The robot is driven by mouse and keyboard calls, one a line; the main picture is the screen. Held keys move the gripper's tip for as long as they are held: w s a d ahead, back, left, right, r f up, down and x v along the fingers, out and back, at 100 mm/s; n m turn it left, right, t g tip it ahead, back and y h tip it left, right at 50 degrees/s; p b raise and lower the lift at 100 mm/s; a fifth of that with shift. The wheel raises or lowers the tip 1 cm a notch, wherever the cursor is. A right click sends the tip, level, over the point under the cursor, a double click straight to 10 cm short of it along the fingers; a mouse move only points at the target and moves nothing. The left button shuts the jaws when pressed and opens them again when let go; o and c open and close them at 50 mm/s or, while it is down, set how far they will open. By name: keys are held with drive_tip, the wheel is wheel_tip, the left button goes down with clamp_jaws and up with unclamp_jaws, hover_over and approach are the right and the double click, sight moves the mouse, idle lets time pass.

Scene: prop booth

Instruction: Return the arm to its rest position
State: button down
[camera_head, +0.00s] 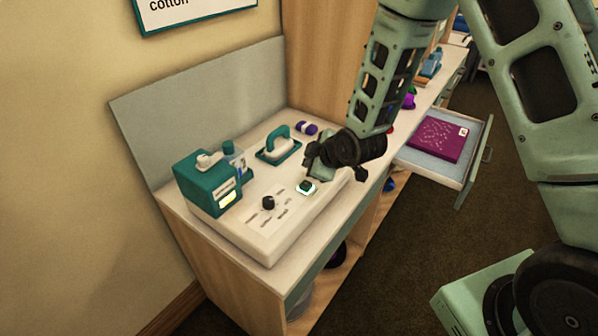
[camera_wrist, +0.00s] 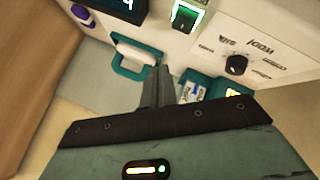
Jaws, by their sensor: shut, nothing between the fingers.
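My gripper (camera_head: 322,162) hangs over the right side of the white panel (camera_head: 243,230) on the counter, near the lit green switch (camera_head: 306,187). In the wrist view my gripper's dark fingers (camera_wrist: 160,80) are together with nothing between them. My arm is reached out and bent down over the counter. I cannot tell whether the fingertips touch anything.
An open drawer (camera_head: 478,160) with a purple packet (camera_head: 438,140) juts out at right. Open floor lies in front.

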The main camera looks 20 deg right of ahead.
drive_tip(key=s+a+r+m+g, duration=0.1)
drive_tip(key=s+a+r+g, duration=0.2)
drive_tip(key=s, duration=0.4)
drive_tip(key=s+a+r+m+g, duration=0.1)
drive_tip(key=s+a+r, duration=0.2)
drive_tip(key=s+r, duration=0.35)
drive_tip(key=s+a+r+m+g, duration=0.1)
drive_tip(key=s+a+r+g, duration=0.2)
drive_tip(key=s, duration=0.6)
drive_tip(key=s+d+r+m+g+h, duration=0.1)
drive_tip(key=s+d+r+h, duration=0.1)
drive_tip(key=s, duration=0.8)
drive_tip(key=shift+r+m+g, duration=0.3)
drive_tip(key=shift+m+g, duration=0.1)
drive_tip(key=shift+w+d, duration=0.1)
drive_tip(key=shift+d, duration=0.15)
